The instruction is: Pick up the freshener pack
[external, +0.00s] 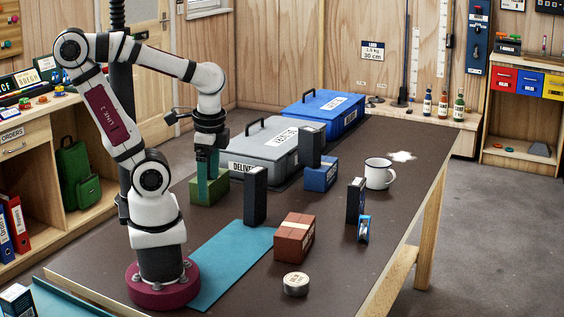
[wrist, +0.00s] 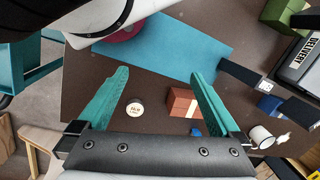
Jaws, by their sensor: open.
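I cannot read which item is the freshener pack. The packs on the table are a small blue pack (external: 364,229) by an upright dark box (external: 355,200), a red-brown box (external: 294,237), a blue box (external: 321,174), a green box (external: 203,192), and further upright dark boxes (external: 255,195). My gripper (external: 208,185) overlaps the green box in the external view. In the wrist view my gripper (wrist: 160,75) has its teal fingers wide apart with nothing between them. The red-brown box (wrist: 182,103) and a blue patch (wrist: 196,131) show beyond the fingers there.
A teal mat (external: 230,262) lies beside my base, and a round tin (external: 296,284) is near the front. A white mug (external: 379,174) stands to the right. Grey (external: 270,150) and blue (external: 325,112) cases stand at the back. The table's right side has free room.

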